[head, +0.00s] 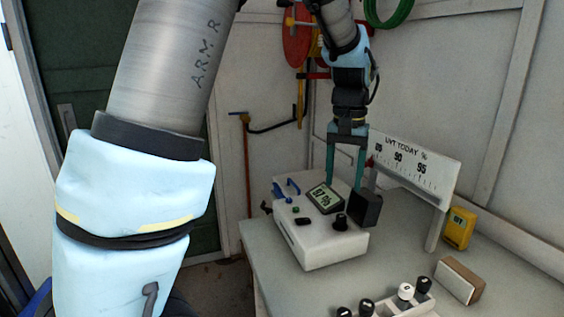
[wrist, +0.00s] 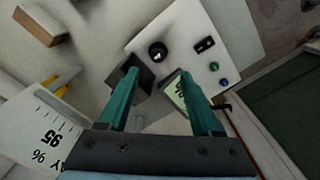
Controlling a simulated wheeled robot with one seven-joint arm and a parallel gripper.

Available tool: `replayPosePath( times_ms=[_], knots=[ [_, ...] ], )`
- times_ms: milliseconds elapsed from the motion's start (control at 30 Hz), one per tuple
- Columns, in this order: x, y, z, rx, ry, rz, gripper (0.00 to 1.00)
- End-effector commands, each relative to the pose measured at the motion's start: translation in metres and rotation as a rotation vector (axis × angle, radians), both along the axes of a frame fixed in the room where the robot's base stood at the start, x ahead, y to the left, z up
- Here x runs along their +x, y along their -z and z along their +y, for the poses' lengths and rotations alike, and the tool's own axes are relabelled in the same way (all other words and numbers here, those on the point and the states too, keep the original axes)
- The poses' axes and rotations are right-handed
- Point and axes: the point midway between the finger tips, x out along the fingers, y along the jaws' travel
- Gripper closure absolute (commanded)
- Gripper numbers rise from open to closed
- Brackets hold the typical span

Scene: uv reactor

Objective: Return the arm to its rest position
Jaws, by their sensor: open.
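My gripper (head: 345,168) points down above the far side of a white instrument box (head: 318,244) on the bench. Its two teal fingers are apart with nothing between them. In the wrist view my gripper (wrist: 157,98) is also open, with the box (wrist: 190,35) beyond the fingertips. The box has a tilted display (head: 325,198), a black knob (head: 340,222) and small buttons. A dark block (head: 365,208) is at its right rear, close to the right finger in the head view. I cannot tell whether the finger touches it. My arm stays extended over the bench.
A "UVT TODAY %" scale board (head: 415,168) stands behind and right of the box. A yellow meter (head: 458,229), a brown-and-white block (head: 460,281) and a rack with black- and white-capped vials (head: 400,309) are on the bench (head: 400,258). A green hose (head: 388,12) hangs on the wall.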

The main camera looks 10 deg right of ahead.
Motion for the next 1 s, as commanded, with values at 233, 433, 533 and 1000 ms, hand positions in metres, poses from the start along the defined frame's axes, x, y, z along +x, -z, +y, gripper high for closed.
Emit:
replayPosePath(
  times_ms=[233, 433, 533, 1000],
  knots=[
    [0.020, 0.021, 0.095, -0.024, -0.150, -0.022, 0.34],
    [0.010, 0.047, 0.200, -0.047, -0.313, -0.066, 0.34],
    [-0.005, 0.059, 0.241, -0.050, -0.383, -0.089, 0.34],
    [-0.040, 0.076, 0.298, -0.050, -0.487, -0.132, 0.34]
  ],
)
